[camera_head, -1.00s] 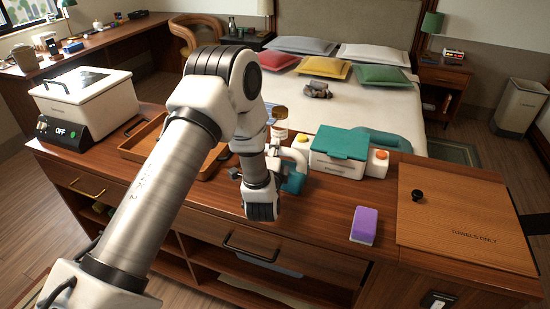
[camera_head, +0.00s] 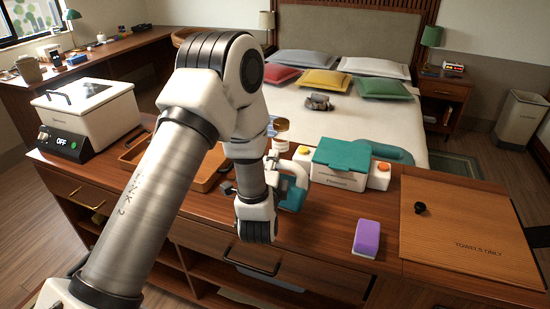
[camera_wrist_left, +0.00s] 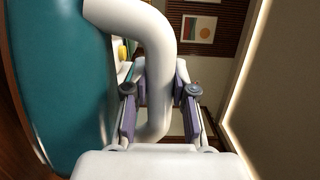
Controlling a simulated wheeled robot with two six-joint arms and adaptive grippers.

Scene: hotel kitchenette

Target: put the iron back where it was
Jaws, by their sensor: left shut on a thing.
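The iron has a teal body (camera_head: 292,196) and a white handle (camera_head: 299,163). It is at the middle of the wooden counter, partly hidden behind my left wrist. My left gripper (camera_wrist_left: 158,112) is shut around the white handle, one finger on each side. In the left wrist view the teal body (camera_wrist_left: 60,75) fills the left side. In the head view my gripper is mostly hidden by my own arm, and I cannot tell whether the iron touches the counter. My right gripper is not in view.
A white and teal box (camera_head: 345,160) stands just right of the iron. A purple and white block (camera_head: 367,238) lies nearer the front. A wooden lid marked towels only (camera_head: 465,220) is at the right. A wooden tray (camera_head: 203,185) and a white appliance (camera_head: 92,110) are left.

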